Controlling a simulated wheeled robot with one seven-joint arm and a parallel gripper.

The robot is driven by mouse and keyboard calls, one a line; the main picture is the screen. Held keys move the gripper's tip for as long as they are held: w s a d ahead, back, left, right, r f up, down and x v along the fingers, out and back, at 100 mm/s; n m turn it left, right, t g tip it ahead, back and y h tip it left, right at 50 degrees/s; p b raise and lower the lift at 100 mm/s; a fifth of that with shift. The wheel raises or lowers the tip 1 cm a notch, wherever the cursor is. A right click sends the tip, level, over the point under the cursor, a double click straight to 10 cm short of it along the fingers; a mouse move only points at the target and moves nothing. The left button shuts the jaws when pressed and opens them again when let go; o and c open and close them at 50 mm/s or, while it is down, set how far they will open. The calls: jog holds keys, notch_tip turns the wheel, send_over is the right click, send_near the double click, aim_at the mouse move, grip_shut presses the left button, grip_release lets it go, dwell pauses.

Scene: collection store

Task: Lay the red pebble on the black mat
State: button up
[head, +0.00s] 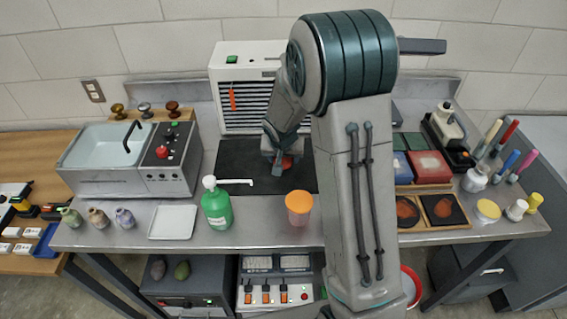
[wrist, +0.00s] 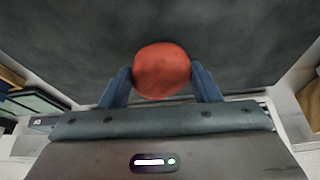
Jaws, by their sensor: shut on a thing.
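The red pebble (wrist: 162,70) is round and orange-red, held between the two blue fingers of my gripper (wrist: 163,85) in the wrist view. In the head view the pebble (head: 287,163) shows as a small red patch under my gripper (head: 280,158), partly hidden by it. The black mat (head: 238,157) lies on the steel bench in front of the white louvred unit, and my gripper is over it. The mat (wrist: 225,35) fills most of the wrist view behind the pebble. I cannot tell whether the pebble touches the mat.
A green pump bottle (head: 217,207) and an orange cup (head: 299,208) stand at the mat's front edge. A sink unit (head: 130,158) is on the left. Trays with reddish contents (head: 438,209) are on the right. My arm hides the mat's right side.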

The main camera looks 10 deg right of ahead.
aim_at(283, 161)
jog(key=shift+f, duration=1.55)
jog(key=shift+f, duration=0.2)
jog(key=o, duration=1.2)
jog(key=shift+o, duration=0.2)
jog(key=shift+r, duration=0.15)
jog(key=shift+s+r, duration=0.1)
jog(key=shift+r, duration=0.5)
jog(key=v, duration=1.1)
jog(key=s+r+n, duration=0.1)
jog(key=s+r, duration=0.3)
jog(key=s, duration=0.7)
jog(key=s+d+r+n+y, duration=0.1)
jog(key=s+r, duration=0.4)
jog(key=s, duration=0.7)
jog(key=shift+s+d+n+g+b, duration=0.2)
jog(key=shift+d+n+g+b, duration=0.15)
jog(key=shift+n, duration=0.25)
